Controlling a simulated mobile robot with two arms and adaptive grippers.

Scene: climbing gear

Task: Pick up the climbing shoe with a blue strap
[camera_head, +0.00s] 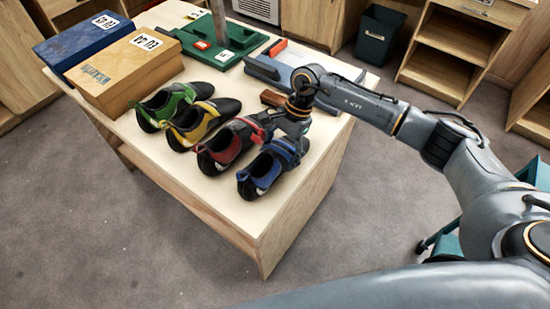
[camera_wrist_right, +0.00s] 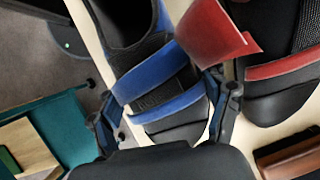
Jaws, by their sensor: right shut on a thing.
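The climbing shoe with a blue strap (camera_head: 264,172) stands on the light wooden table, at the right end of a row of shoes in the head view. My right gripper (camera_head: 294,143) is at its toe end. In the right wrist view, the fingers of my right gripper (camera_wrist_right: 165,112) are on either side of the blue-strapped shoe (camera_wrist_right: 155,85), shut on it across the straps. I cannot tell whether the shoe is clear of the table. My left gripper is not in view.
A red-strapped shoe (camera_head: 226,145) stands close beside it, its red tab (camera_wrist_right: 215,30) near a finger. Yellow (camera_head: 199,122) and green (camera_head: 170,104) shoes stand further left. A brown block (camera_head: 272,98) lies behind. Boxes (camera_head: 131,70) fill the table's back left.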

